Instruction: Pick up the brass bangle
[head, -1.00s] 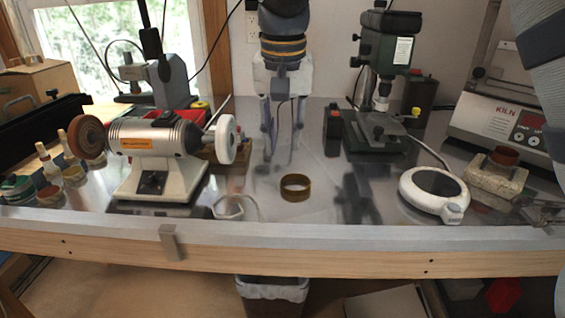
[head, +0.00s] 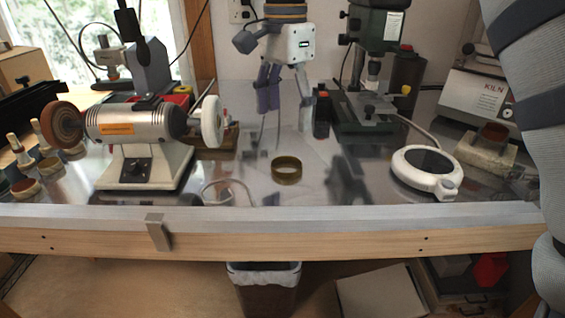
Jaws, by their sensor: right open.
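The brass bangle (head: 287,171) lies flat on the grey metal bench top, near the middle of the head view. My right gripper (head: 284,135) hangs pointing down above the bench, behind the bangle. Its two fingers are apart with nothing between them, and it does not touch the bangle. My left gripper is not in view.
A bench grinder (head: 145,140) stands left of the bangle, with a white cable loop (head: 228,190) nearby. A green drill press (head: 375,85) stands behind right. A white ring-shaped magnifier (head: 426,172) and a kiln (head: 485,95) are farther right. Bare bench surrounds the bangle.

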